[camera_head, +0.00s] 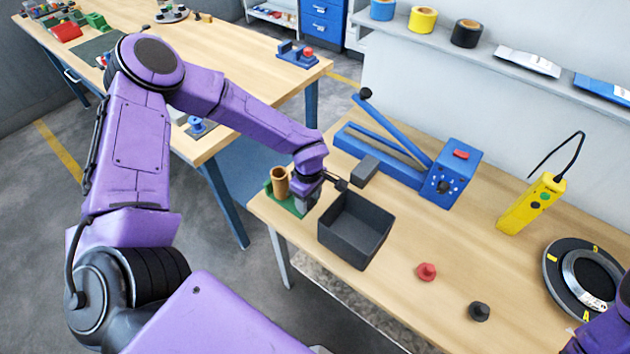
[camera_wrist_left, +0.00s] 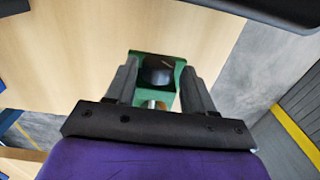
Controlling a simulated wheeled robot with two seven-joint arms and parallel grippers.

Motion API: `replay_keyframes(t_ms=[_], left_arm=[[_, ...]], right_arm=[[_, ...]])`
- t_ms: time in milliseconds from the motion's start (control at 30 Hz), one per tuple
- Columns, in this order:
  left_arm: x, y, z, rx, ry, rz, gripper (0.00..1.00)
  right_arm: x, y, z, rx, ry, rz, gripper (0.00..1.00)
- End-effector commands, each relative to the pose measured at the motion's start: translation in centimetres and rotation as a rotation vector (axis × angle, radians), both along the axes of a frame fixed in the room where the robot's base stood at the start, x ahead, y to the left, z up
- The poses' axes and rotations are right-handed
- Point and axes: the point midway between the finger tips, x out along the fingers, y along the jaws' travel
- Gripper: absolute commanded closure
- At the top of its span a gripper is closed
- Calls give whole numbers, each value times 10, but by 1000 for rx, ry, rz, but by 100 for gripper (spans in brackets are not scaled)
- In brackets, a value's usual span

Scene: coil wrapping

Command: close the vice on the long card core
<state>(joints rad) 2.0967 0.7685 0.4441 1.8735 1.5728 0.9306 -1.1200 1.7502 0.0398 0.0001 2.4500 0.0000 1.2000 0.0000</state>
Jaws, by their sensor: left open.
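The long card core (camera_head: 280,184) is a brown tube standing upright at the vice near the left end of the table. The green vice (camera_head: 291,206) shows low around it, partly hidden by my left gripper. My left gripper (camera_head: 308,198) is open, just right of the core. In the left wrist view its two dark fingers (camera_wrist_left: 159,88) stand either side of part of the green vice (camera_wrist_left: 137,58). I cannot tell whether the fingers touch anything. My right gripper is out of view.
A dark open bin (camera_head: 355,236) stands right beside my left gripper. A dark block (camera_head: 364,171) and a blue lever tool (camera_head: 452,178) lie behind. A red knob (camera_head: 427,271), a black knob (camera_head: 479,311), a yellow handheld device (camera_head: 531,203) and a ring (camera_head: 560,285) are right.

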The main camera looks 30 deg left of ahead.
Motion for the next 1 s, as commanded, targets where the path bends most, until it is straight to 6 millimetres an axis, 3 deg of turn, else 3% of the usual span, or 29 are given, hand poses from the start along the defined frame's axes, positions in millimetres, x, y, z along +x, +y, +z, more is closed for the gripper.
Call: replay_keyframes(t_ms=[267,500,833,1000], left_arm=[[-1,1,-1,0,-40,-1,47],[-8,1,-7,-24,-287,-1,47],[-9,1,-3,-25,-325,2,47],[-12,1,-14,-40,-468,3,47]], right_arm=[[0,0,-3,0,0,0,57],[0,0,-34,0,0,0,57],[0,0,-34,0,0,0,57],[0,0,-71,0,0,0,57]])
